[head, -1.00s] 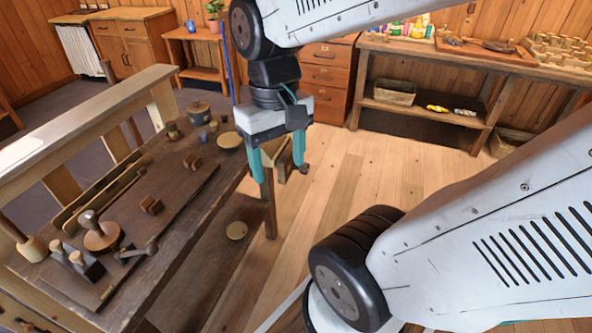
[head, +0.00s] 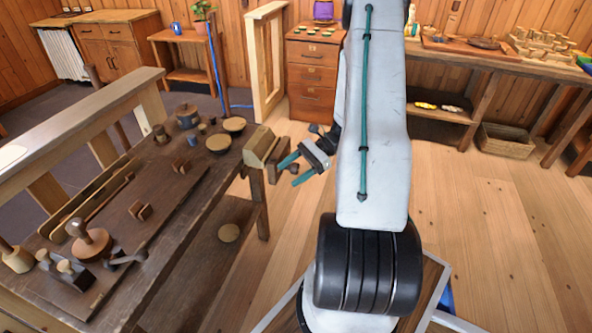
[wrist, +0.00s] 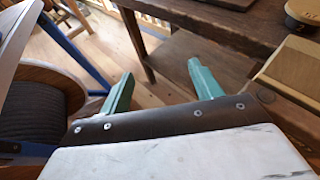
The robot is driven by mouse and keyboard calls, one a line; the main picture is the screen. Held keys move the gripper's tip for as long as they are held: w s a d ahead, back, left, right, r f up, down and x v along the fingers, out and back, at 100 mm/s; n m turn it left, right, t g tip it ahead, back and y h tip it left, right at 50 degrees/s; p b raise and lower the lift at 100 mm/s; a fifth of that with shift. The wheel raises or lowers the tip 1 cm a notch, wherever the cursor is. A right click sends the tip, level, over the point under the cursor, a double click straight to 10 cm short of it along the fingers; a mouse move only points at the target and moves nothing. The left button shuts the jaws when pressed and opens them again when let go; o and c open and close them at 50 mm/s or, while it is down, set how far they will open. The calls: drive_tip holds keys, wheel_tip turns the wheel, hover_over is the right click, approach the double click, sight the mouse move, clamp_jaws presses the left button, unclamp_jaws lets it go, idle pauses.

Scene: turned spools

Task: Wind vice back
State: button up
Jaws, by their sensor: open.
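The vice is at the right end of the wooden workbench (head: 185,215). It shows a pale wooden block (head: 259,147) and a darker jaw (head: 280,152) beyond it. A dark rounded knob (head: 314,128) shows just right of the jaw; the rest of the handle is hidden by my wrist. My gripper (head: 290,172) is open and empty, its teal fingers pointing left at the near side of the vice. Whether they touch it I cannot tell. In the wrist view my gripper (wrist: 160,70) has floor and a bench leg between its fingers, and the pale block (wrist: 292,72) lies to the right.
The bench carries a hand plane (head: 68,268), a round wooden knob piece (head: 90,240), small blocks and round lids (head: 218,143). A drawer cabinet (head: 314,75) and a shelf bench stand behind. The wooden floor right of my arm is clear.

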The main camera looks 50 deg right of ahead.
sight(296, 169)
drive_tip(key=d+f+m+t+h, duration=0.3)
drive_tip(key=d+f+m+t, duration=0.65)
drive_tip(key=f, duration=0.45)
drive_tip(key=w+d+m+t+h, duration=0.2)
drive_tip(key=w+d+m+h, duration=0.15)
drive_tip(key=d, duration=0.35)
drive_tip(key=shift+m, duration=0.4)
drive_tip(key=x, duration=0.7)
drive_tip(key=shift+a+f, duration=0.1)
drive_tip(key=shift+a, duration=0.15)
drive_tip(key=c, duration=1)
